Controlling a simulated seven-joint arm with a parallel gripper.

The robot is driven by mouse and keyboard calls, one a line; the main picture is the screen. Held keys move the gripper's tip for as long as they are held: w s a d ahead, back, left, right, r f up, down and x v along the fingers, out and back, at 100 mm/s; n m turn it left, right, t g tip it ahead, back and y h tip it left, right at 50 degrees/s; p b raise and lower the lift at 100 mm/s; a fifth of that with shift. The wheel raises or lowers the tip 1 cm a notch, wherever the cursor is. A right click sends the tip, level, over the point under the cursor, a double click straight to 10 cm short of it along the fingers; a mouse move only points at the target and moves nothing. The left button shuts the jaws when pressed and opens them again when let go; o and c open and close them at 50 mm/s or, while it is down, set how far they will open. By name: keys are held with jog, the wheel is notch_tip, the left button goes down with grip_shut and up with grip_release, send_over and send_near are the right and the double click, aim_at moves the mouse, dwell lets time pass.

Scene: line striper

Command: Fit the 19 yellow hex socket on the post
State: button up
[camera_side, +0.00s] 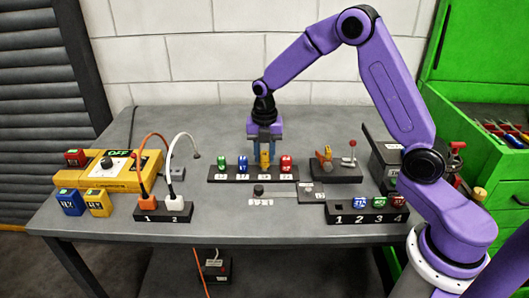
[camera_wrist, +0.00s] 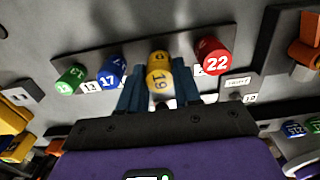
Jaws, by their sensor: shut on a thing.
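The yellow hex socket (camera_side: 265,155), marked 19 in the wrist view (camera_wrist: 158,70), is between the fingers of my gripper (camera_side: 264,151). My gripper (camera_wrist: 160,88) is shut on it, with one blue finger on each side. The socket is upright over the dark rack (camera_side: 225,176), in line between the blue 17 and the red 22 sockets. I cannot tell whether its base touches the rack. A short dark upright piece with a round top (camera_side: 258,190) stands in front of the rack; I cannot tell for sure that it is the post.
Green (camera_side: 222,162), blue (camera_side: 243,163) and red (camera_side: 286,163) sockets flank my gripper closely. A numbered holder (camera_side: 345,217) with coloured sockets is at front right. A yellow OFF box (camera_side: 90,172) and cabled plugs (camera_side: 173,202) are at left. A lever stand (camera_side: 337,178) is right of the rack.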

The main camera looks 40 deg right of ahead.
jog(key=shift+f, duration=0.8)
jog(key=o, duration=1.5)
jog(key=shift+c, duration=0.2)
jog(key=shift+r, duration=3.5)
jog(key=s+a+r+m, duration=0.2)
jog(key=s+m, duration=0.1)
jog(key=s, duration=0.5)
jog(key=s+a+r+m, duration=0.1)
jog(key=s+a+m, duration=0.25)
jog(key=s, duration=0.55)
jog(key=s+a+r+m, duration=0.15)
jog(key=s+m, duration=0.25)
jog(key=s, duration=0.4)
jog(key=s+d+m, duration=0.3)
jog(key=s+m, duration=0.1)
jog(key=s, duration=0.5)
jog(key=shift+d+f, duration=0.15)
jog(key=shift+f, duration=0.05)
